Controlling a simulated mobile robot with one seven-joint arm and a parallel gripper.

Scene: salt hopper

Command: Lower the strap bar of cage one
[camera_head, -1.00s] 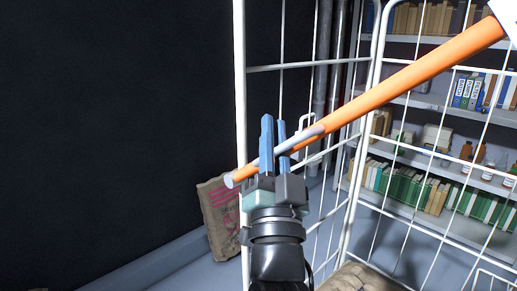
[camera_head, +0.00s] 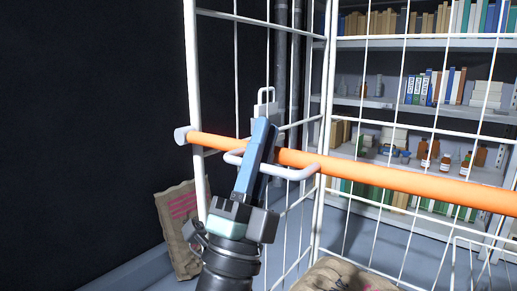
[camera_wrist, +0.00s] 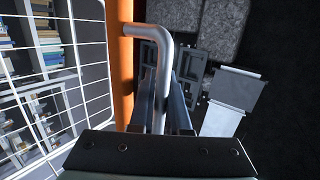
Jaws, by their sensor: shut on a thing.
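The strap bar (camera_head: 400,180) is an orange bar across the front of the white wire cage (camera_head: 328,120). It lies nearly level in the head view, sloping slightly down to the right. Its grey-capped left end (camera_head: 182,135) is by the cage's left post; I cannot tell whether they touch. The bar's right end is out of view. A grey bent handle (camera_head: 300,174) stands out from the bar. My gripper (camera_head: 264,130) is shut on this handle, its blue fingers hiding part of it. In the wrist view the handle (camera_wrist: 162,55) runs between the fingers (camera_wrist: 163,95), beside the orange bar (camera_wrist: 122,80).
A brown sack (camera_head: 180,225) with pink marks leans beyond the cage's left post. Another sack (camera_head: 345,275) shows low in front. Shelves (camera_head: 440,110) with books and bottles stand behind the wire mesh. The dark wall (camera_head: 80,120) at left is bare.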

